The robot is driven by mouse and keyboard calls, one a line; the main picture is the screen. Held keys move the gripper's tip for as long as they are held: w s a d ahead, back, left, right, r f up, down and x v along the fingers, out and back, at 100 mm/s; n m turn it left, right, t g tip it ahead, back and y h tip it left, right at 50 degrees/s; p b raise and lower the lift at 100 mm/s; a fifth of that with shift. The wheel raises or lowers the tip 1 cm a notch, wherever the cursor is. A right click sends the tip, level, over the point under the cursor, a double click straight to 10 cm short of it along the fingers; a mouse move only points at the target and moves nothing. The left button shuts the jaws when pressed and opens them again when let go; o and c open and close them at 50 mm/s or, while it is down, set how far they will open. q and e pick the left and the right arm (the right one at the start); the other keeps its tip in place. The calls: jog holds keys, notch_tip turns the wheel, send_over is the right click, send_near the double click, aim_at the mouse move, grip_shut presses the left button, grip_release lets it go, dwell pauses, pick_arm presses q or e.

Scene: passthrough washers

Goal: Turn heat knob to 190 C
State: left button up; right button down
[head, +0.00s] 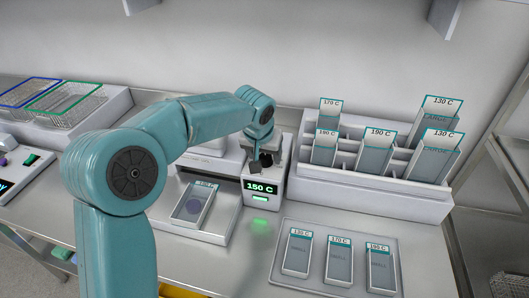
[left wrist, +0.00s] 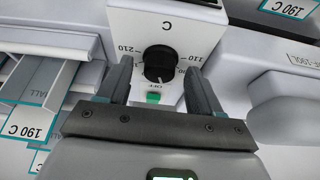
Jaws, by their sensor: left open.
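The heat knob (left wrist: 160,63) is a black round dial on a white panel in the left wrist view. Marks for 210, 110 and OFF show around it. My left gripper (left wrist: 158,72) is open, with one finger on each side of the knob and visible gaps between. In the head view my left gripper (head: 262,157) is over the top of the white heater unit (head: 279,184) and hides the knob. The unit's display (head: 260,188) reads 150 C in green. A green button (left wrist: 153,98) sits beside the knob, near OFF. My right gripper is not in view.
A tray with a 190 C pouch (head: 193,204) lies left of the unit. A white rack (head: 330,190) of labelled pouches stands to the right. A grey tray (head: 337,277) with three pouches lies in front. Wire baskets (head: 70,104) stand at left.

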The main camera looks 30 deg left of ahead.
pick_arm(q)
jog(key=shift+s+d, duration=0.1)
jog(key=c, duration=1)
jog(key=shift+c, duration=0.2)
jog(key=shift+r, duration=0.1)
jog(key=m+p, duration=0.1)
jog(key=m, duration=0.1)
jog(key=m+h+p, duration=0.1)
jog(key=shift+a+r+m+h, duration=0.1)
jog(key=shift+a+m+h, duration=0.1)
jog(key=shift+m+h, duration=0.15)
jog(key=m+h+p, duration=0.1)
jog(key=m, duration=0.2)
jog(key=shift+a+m, duration=0.1)
jog(key=shift+m, duration=0.15)
jog(key=m+h, duration=0.1)
jog(key=m, duration=0.1)
jog(key=m+g+p, duration=0.1)
jog(key=m, duration=0.1)
jog(key=shift+w+m+h, duration=0.2)
jog(key=shift+m+h, duration=0.1)
jog(key=shift+h, duration=0.05)
jog(key=shift+m+g+h+p, duration=0.4)
jog(key=shift+m+g+p, duration=0.4)
jog(key=shift+m, duration=1.1)
jog(key=shift+f, duration=0.2)
